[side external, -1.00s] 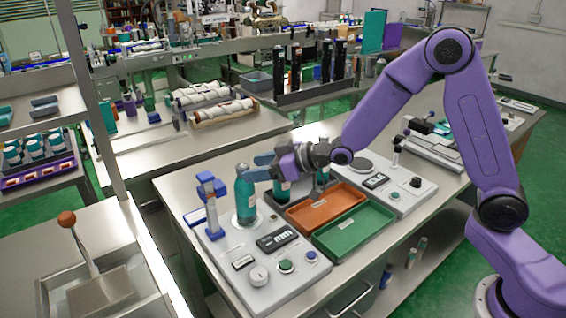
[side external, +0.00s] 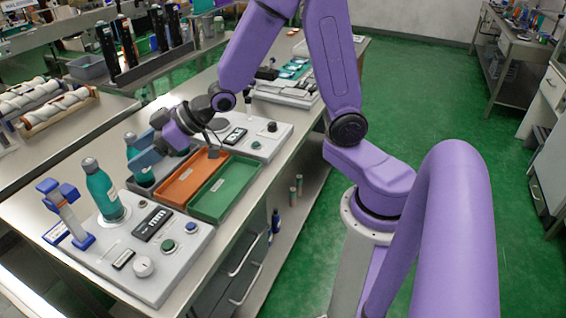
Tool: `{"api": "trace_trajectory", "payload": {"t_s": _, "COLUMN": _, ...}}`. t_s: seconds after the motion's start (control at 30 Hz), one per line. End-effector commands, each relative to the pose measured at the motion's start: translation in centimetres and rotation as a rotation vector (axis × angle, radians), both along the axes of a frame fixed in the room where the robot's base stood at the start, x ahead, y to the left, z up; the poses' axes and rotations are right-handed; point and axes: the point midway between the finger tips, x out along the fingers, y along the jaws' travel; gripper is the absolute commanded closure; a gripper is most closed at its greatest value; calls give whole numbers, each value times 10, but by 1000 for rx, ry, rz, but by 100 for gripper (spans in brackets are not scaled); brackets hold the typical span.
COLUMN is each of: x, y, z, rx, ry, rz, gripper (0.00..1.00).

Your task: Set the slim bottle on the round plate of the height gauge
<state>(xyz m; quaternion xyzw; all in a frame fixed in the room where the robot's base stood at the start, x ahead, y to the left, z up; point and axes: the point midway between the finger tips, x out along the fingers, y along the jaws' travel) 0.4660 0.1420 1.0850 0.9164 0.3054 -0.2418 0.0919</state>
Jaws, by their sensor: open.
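A slim teal bottle (side external: 102,190) with a grey cap stands upright on the round plate (side external: 121,218) of the height gauge (side external: 175,268), at the left of the side view. My gripper (side external: 146,146) is open, to the right of this bottle and apart from it. Its blue-grey fingers point left. Another teal bottle (side external: 132,145) stands behind the fingers, and a teal shape below them is partly covered. I cannot tell whether the fingers touch either.
A blue post fixture (side external: 70,215) stands left of the plate. An orange tray (side external: 190,180) and a green tray (side external: 225,188) lie right of the gauge. A second grey panel (side external: 265,135) is farther back. The table's front edge runs beside the green tray.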

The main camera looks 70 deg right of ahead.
Motion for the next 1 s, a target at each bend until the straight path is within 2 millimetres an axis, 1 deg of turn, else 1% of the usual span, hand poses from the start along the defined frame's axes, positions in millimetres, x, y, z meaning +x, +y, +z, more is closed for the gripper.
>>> {"api": "trace_trajectory", "payload": {"t_s": 0.03, "x": -15, "y": 3, "z": -1, "rx": -37, "ry": 35, "rz": 19, "gripper": 36}}
{"api": "trace_trajectory", "payload": {"t_s": 0.13, "x": -51, "y": 4, "z": -8, "rx": -135, "ry": 129, "rz": 60, "gripper": 36}}
{"api": "trace_trajectory", "payload": {"t_s": 0.27, "x": -104, "y": -2, "z": -16, "rx": -266, "ry": 254, "rz": 117, "gripper": 36}}
{"api": "trace_trajectory", "payload": {"t_s": 0.3, "x": -121, "y": -6, "z": -18, "rx": -307, "ry": 291, "rz": 138, "gripper": 36}}
{"api": "trace_trajectory", "payload": {"t_s": 0.37, "x": -147, "y": -13, "z": -20, "rx": -368, "ry": 349, "rz": 169, "gripper": 36}}
{"api": "trace_trajectory", "payload": {"t_s": 0.4, "x": -165, "y": -18, "z": -21, "rx": -412, "ry": 387, "rz": 193, "gripper": 36}}
{"api": "trace_trajectory", "payload": {"t_s": 0.47, "x": -191, "y": -28, "z": -21, "rx": -476, "ry": 442, "rz": 229, "gripper": 36}}
{"api": "trace_trajectory", "payload": {"t_s": 0.5, "x": -209, "y": -35, "z": -21, "rx": -517, "ry": 478, "rz": 252, "gripper": 36}}
{"api": "trace_trajectory", "payload": {"t_s": 0.6, "x": -247, "y": -53, "z": -19, "rx": -614, "ry": 556, "rz": 310, "gripper": 36}}
{"api": "trace_trajectory", "payload": {"t_s": 0.7, "x": -276, "y": -71, "z": -17, "rx": -692, "ry": 615, "rz": 356, "gripper": 36}}
{"api": "trace_trajectory", "payload": {"t_s": 0.8, "x": -293, "y": -83, "z": -15, "rx": -744, "ry": 653, "rz": 385, "gripper": 36}}
{"api": "trace_trajectory", "payload": {"t_s": 0.9, "x": -301, "y": -88, "z": -13, "rx": -768, "ry": 670, "rz": 399, "gripper": 36}}
{"api": "trace_trajectory", "payload": {"t_s": 1.0, "x": -303, "y": -90, "z": -13, "rx": -775, "ry": 676, "rz": 402, "gripper": 36}}
